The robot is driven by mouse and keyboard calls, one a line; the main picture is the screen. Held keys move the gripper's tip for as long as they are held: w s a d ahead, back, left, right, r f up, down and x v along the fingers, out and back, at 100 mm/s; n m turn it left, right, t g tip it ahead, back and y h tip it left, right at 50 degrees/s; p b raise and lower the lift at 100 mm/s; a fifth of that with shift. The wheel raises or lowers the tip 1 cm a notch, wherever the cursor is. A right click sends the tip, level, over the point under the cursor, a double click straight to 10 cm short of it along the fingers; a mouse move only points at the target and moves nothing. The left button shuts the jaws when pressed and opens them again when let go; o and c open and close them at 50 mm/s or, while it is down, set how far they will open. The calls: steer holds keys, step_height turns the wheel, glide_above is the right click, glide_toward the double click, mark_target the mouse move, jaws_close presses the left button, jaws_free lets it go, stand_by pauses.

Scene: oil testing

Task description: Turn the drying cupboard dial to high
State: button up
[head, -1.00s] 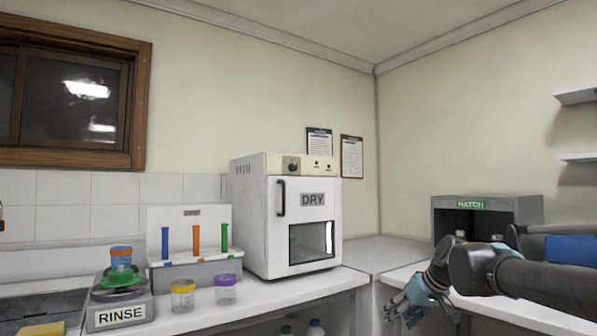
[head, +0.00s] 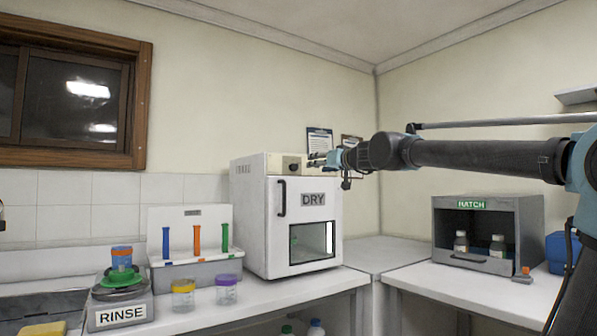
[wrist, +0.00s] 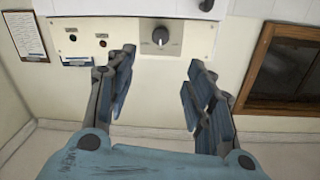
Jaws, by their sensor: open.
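The drying cupboard (head: 257,215) is a white box labelled DRY on the counter, with its door shut. Its dial (head: 292,167) is a dark round knob on the cream panel above the door. In the wrist view the dial (wrist: 161,35) shows a pale pointer line and small markings too blurred to read. My gripper (head: 314,159) is at the panel's height, just right of the dial. In the wrist view my gripper (wrist: 160,72) has its fingers spread and empty, with the dial beyond the gap between them and apart from both.
Two small indicators (wrist: 88,40) sit beside the dial on the panel. Clipboards (head: 320,141) hang on the wall behind. A test tube rack (head: 196,272), lidded jars (head: 183,296) and the RINSE station (head: 121,314) stand left of the cupboard. The hatch (head: 528,225) is at right.

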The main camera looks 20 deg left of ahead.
mark_target(296, 167)
steer(key=x, duration=1.6)
steer(key=shift+w, duration=0.1)
steer(key=c, duration=1.1)
